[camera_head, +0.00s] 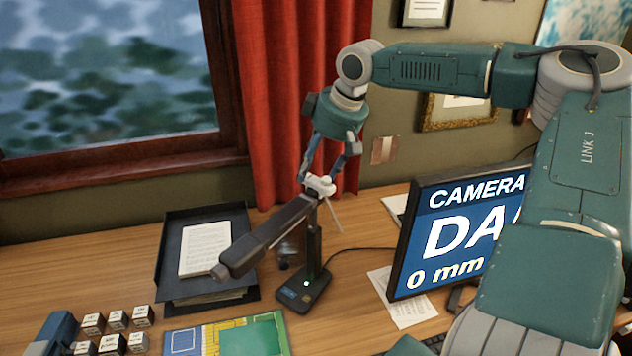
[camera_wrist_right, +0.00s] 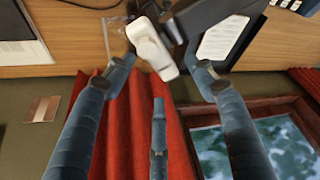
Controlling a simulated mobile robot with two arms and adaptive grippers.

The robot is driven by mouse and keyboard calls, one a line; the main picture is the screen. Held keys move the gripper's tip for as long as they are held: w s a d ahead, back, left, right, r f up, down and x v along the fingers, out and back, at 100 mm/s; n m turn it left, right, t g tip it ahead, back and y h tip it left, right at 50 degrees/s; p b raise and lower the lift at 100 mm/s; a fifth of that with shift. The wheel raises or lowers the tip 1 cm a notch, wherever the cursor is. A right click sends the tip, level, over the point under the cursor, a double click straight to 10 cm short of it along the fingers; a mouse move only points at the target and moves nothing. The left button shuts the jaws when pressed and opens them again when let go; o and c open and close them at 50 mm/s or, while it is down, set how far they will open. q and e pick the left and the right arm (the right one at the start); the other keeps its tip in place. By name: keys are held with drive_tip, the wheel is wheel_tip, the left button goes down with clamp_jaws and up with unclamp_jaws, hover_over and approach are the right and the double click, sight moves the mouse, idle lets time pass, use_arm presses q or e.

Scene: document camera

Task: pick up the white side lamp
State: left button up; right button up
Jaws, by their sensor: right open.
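The white side lamp (camera_head: 320,185) is a small white piece on the side of the dark document camera's arm (camera_head: 270,235), near its top. In the right wrist view the lamp (camera_wrist_right: 152,48) is a white rounded block between my right fingertips. My right gripper (camera_head: 322,168) reaches down from above and behind the lamp, with its fingers spread. In the wrist view the right gripper (camera_wrist_right: 163,70) has a finger on either side of the lamp, and I cannot tell whether they touch it. My left gripper is not in view.
The document camera's base (camera_head: 303,290) stands on the wooden desk. A monitor (camera_head: 450,235) stands to the right, partly hidden by my right arm. A black tray (camera_head: 170,255) with papers lies left. Small lettered blocks (camera_head: 112,343) and a coloured sheet (camera_head: 228,338) lie in front. A red curtain (camera_head: 285,90) hangs behind.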

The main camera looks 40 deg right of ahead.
sight(311, 174)
drive_tip(key=x, duration=0.4)
drive_tip(key=shift+w+p, duration=0.1)
drive_tip(key=shift+p, duration=0.3)
drive_tip(key=c, duration=1.2)
drive_tip(key=shift+r, duration=0.2)
